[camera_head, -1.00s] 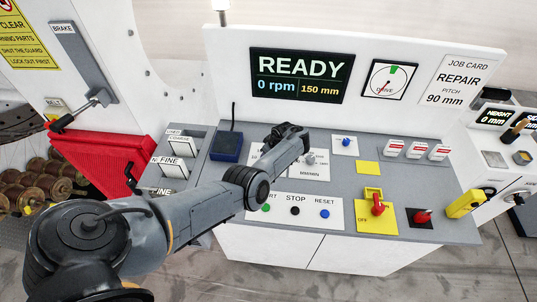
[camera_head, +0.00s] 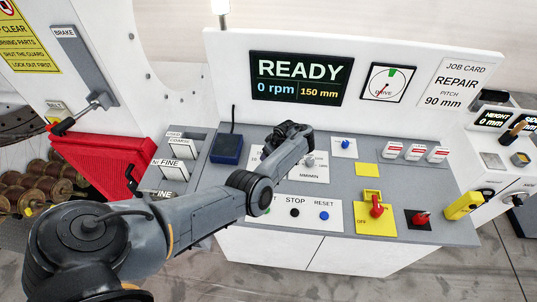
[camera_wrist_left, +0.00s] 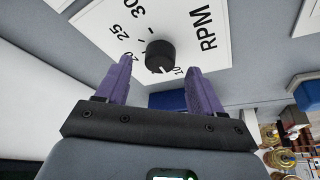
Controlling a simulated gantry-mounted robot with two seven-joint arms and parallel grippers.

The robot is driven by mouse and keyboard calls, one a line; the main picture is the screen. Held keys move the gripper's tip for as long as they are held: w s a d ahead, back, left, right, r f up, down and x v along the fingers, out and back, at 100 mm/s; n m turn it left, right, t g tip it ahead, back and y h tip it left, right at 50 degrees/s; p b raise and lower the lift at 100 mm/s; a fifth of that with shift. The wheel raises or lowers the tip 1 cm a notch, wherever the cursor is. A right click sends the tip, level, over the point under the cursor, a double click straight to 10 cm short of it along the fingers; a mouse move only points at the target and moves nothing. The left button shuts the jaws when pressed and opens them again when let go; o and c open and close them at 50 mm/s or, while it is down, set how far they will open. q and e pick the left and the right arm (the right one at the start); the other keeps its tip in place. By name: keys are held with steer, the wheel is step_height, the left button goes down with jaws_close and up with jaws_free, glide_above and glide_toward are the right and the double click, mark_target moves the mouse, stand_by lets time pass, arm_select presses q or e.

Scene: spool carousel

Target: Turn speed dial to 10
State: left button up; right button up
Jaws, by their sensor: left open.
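The speed dial (camera_wrist_left: 160,56) is a round black knob on a white RPM plate (camera_wrist_left: 103,20), marked 10, 25 and 30 among others, in the left wrist view. A white mark on the knob's near edge lies close to the 10. My left gripper (camera_wrist_left: 158,66) is open, its purple fingers on either side of the knob. I cannot tell whether they touch it. In the head view my left wrist hides the dial and the fingers. My right gripper is not in view.
The display (camera_head: 300,78) reads READY, 0 rpm, 150 mm. A blue box (camera_head: 227,148) stands left of my wrist. A grey MM/MIN knob (camera_head: 309,160), a blue knob (camera_head: 346,144), push buttons and a red switch (camera_head: 377,206) lie to the right and front.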

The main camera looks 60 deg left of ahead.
arm_select(q)
steer(key=p+v, duration=0.2)
steer(key=v, duration=0.5)
steer(key=shift+r, duration=0.25)
